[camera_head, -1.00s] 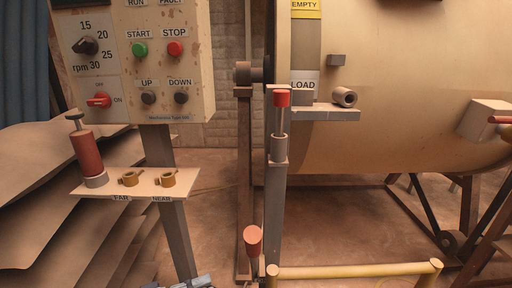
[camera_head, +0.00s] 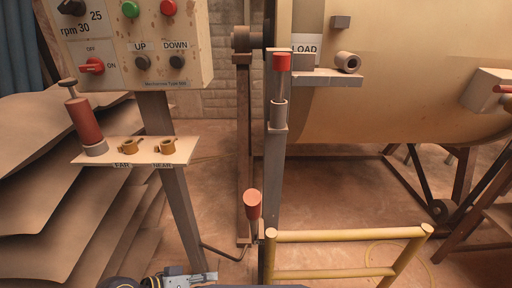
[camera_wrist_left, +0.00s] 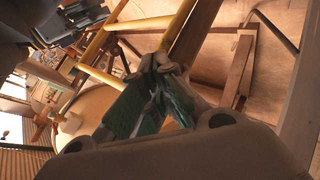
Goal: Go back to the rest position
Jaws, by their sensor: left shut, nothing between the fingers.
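My left gripper (camera_head: 198,277) shows at the bottom edge of the head view, low in front of the control panel's post. In the left wrist view its green-padded fingers (camera_wrist_left: 155,92) are together with nothing between them. It touches none of the controls in sight.
The control panel (camera_head: 185,74) stands at upper left, above a small shelf (camera_head: 95,158) with a red-handled tool (camera_head: 84,122) and two brass pieces. The large drum (camera_head: 420,100) is at right. A yellow rail (camera_head: 345,235) stands low in front, beside a red-topped lever (camera_head: 252,205).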

